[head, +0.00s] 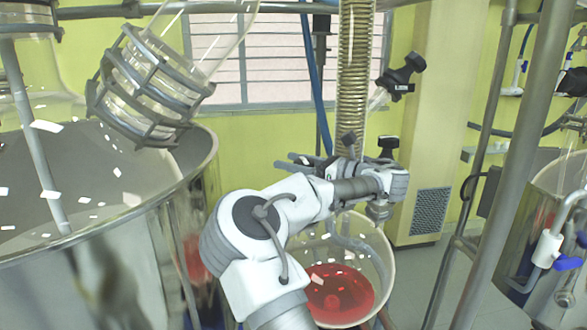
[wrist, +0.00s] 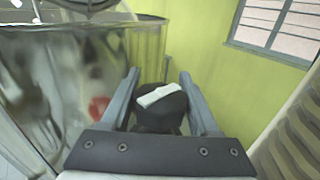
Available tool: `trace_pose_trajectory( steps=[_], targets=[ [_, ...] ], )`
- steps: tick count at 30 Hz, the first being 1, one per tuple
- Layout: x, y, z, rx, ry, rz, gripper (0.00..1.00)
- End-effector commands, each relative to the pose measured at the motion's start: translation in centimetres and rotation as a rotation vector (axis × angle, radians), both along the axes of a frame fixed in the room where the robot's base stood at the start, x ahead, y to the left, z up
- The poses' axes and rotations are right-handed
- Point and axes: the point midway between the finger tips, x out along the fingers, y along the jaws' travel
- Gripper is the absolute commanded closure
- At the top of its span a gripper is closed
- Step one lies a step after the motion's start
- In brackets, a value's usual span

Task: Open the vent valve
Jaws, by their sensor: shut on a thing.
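My gripper (head: 287,161) shows in the middle of the head view, at the end of my white and grey arm, with its grey fingers pointing left. In the wrist view my gripper (wrist: 159,73) has one finger on each side of a black valve knob (wrist: 163,112) with a pale bar-shaped mark on its top. The gripper is shut on this knob. The knob's lower part is hidden behind the gripper's dark front plate. In the head view I cannot clearly make out the held knob. I cannot tell how far it is turned.
A large steel vessel (head: 110,262) stands at the left, with a caged glass part (head: 150,85) above it. A bucket with red liquid (head: 340,293) is below my arm. A ribbed hose (head: 356,70) hangs behind. Another black knob (head: 400,76) is at upper right. Steel posts (head: 500,170) stand at right.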

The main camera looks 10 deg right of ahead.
Motion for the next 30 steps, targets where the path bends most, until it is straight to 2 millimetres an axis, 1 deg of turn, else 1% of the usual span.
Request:
trace_pose_trajectory(
  steps=[14, 15, 16, 17, 26, 30],
  targets=[
    [0.0, 0.1, 0.3, 0.001, -0.008, 0.014, 0.94],
    [0.0, 0.1, 0.3, 0.001, -0.008, 0.014, 0.33],
    [0.0, 0.1, 0.3, 0.001, -0.006, 0.014, 0.28],
    [0.0, 0.1, 0.3, 0.001, -0.006, 0.013, 0.26],
    [-0.1, -0.1, 0.1, 0.001, -0.003, 0.012, 0.26],
    [-0.8, -1.1, 0.0, 0.002, -0.001, 0.009, 0.26]
  ],
)
